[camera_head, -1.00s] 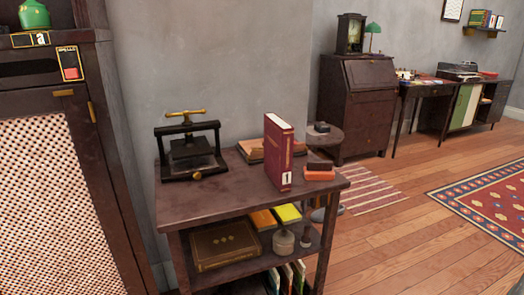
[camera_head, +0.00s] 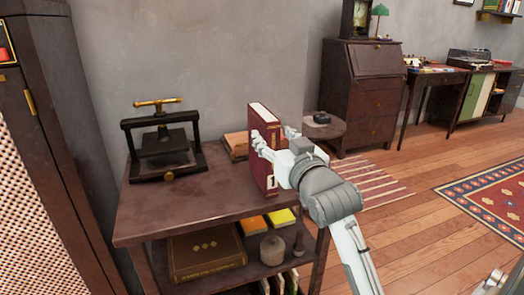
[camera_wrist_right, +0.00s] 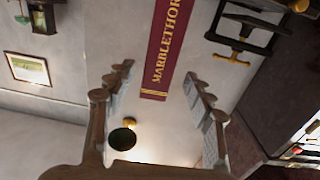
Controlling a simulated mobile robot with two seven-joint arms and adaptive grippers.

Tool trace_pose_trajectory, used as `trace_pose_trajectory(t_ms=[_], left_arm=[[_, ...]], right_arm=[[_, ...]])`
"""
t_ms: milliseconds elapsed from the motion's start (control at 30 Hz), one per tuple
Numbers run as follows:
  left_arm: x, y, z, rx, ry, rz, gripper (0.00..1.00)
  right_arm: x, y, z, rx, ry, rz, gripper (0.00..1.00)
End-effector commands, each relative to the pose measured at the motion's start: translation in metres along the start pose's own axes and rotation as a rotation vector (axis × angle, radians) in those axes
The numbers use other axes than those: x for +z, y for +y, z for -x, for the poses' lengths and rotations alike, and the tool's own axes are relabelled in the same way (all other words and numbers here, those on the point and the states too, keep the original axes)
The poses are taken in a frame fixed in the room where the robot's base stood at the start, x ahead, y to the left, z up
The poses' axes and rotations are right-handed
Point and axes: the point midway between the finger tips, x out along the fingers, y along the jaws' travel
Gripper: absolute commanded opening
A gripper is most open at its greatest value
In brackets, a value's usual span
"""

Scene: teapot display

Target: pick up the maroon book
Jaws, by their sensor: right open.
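The maroon book (camera_head: 264,125) stands upright on the top of the dark wooden side table, its pale page edges facing up. My right gripper (camera_head: 274,138) is at the book, coming in from the lower right with its fingers spread. One finger overlaps the book's front face; the other shows to its right. In the right wrist view the book (camera_wrist_right: 168,45), with gold lettering on its spine, appears between the two open fingers (camera_wrist_right: 159,76). I cannot tell whether either finger touches it. The gripper hides part of the book's right side.
A black book press (camera_head: 165,148) with a brass handle stands left of the book on the table (camera_head: 185,210). A flat brown item (camera_head: 236,145) lies behind the book. A round side table (camera_head: 335,130) stands close on the right. A large brown book (camera_head: 205,252) lies on the lower shelf.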

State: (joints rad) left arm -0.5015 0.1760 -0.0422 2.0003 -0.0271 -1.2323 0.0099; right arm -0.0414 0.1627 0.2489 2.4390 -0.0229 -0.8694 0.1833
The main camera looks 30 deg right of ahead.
Motion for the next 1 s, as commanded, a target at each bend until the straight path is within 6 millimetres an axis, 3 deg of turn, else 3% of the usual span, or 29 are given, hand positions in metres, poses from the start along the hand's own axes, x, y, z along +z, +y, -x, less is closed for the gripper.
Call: trace_pose_trajectory(t_ms=[300,600,1000], left_arm=[[0.002,0.002,-0.007,0.005,-0.002,0.001,0.4],[0.003,0.003,-0.009,0.007,-0.006,0.001,0.4],[0.003,0.003,-0.009,0.007,-0.004,0.0,0.4]], right_arm=[[0.001,0.002,-0.044,-0.001,-0.001,0.0,0.53],[0.002,0.002,-0.049,-0.001,-0.001,0.0,0.53],[0.002,0.003,-0.049,0.0,-0.002,0.001,0.05]])
